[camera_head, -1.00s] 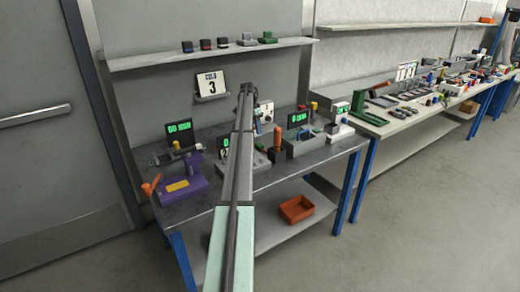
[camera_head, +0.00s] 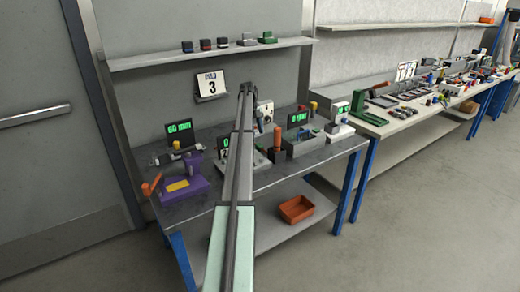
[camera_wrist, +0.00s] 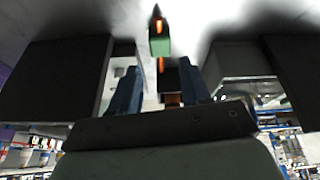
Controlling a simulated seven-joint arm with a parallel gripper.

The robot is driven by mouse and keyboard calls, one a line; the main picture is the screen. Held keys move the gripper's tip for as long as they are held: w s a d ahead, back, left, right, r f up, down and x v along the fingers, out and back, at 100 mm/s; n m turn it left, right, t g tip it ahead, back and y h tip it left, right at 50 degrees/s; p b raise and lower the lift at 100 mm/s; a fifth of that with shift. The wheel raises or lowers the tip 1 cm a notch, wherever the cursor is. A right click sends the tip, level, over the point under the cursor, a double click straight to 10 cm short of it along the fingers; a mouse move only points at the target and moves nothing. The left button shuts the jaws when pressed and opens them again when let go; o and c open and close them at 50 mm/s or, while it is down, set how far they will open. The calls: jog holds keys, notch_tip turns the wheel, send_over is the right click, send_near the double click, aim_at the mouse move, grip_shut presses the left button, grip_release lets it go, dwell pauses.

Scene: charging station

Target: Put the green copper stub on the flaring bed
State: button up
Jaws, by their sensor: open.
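A green block with a copper-orange core (camera_wrist: 159,38), which looks like the green copper stub, shows at the top of the wrist view. It appears beyond my open gripper (camera_wrist: 158,88), and I see no contact with the fingers. A darker piece with an orange-brown part shows lower down between the fingers. In the head view my arm crosses the bench and hides the gripper's jaws and whatever is at them. I cannot tell for sure which fixture is the flaring bed. A grey block-like fixture (camera_head: 306,145) stands on the right of the bench.
A purple device (camera_head: 182,186) with an orange lever stands at the bench's left. An orange cylinder (camera_head: 278,138) stands near the middle. An orange bin (camera_head: 296,209) is on the lower shelf. A wall shelf (camera_head: 215,55) with small blocks hangs above.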

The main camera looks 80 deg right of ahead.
aim_at(260, 145)
jog(key=shift+f+m, duration=0.1)
jog(key=shift+m, duration=0.6)
jog(key=shift+x, duration=3.7)
jog(key=c, duration=0.8)
